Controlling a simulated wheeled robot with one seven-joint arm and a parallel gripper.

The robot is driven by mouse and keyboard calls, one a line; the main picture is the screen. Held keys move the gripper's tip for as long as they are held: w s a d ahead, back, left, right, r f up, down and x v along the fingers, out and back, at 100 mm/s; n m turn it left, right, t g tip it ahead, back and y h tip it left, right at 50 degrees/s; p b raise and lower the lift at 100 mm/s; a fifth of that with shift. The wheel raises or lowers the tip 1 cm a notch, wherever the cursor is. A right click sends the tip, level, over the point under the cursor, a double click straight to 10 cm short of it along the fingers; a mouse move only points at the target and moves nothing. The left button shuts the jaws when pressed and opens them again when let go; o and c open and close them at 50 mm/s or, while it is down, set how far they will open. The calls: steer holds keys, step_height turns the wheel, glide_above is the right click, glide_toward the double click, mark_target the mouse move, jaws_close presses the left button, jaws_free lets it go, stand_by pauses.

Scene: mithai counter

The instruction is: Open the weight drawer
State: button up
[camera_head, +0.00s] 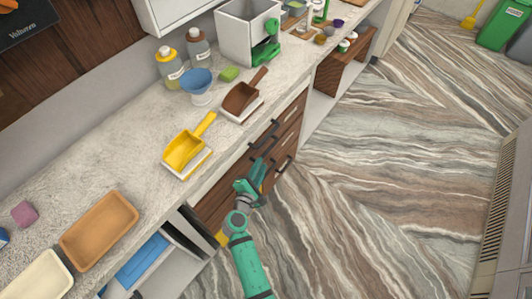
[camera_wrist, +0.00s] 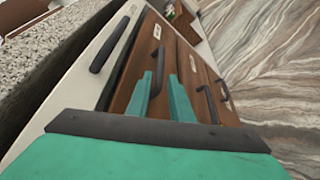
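A bank of dark wooden drawers (camera_head: 293,121) with black bar handles is set under the counter. I cannot tell which one is the weight drawer, as the small pale labels are unreadable. The drawer fronts also show in the wrist view (camera_wrist: 178,49). My gripper (camera_head: 261,166) is in front of these drawers, with its teal fingers (camera_wrist: 162,88) apart. In the wrist view a black handle (camera_wrist: 158,69) appears between the fingers; I cannot tell whether they touch it. Another black handle (camera_wrist: 110,45) is on a pale front to the left. The drawers look closed.
The speckled counter (camera_head: 110,150) above holds a yellow scoop (camera_head: 185,150), a brown scoop (camera_head: 241,97), a blue bowl (camera_head: 197,80) and an orange-brown tray (camera_head: 98,229). An open shelf with a blue tray (camera_head: 143,260) is at lower left. The marbled floor (camera_head: 390,170) to the right is clear.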

mark_target(266, 152)
steer(key=x, duration=0.8)
steer(key=shift+w+f, duration=0.1)
jaws_close()
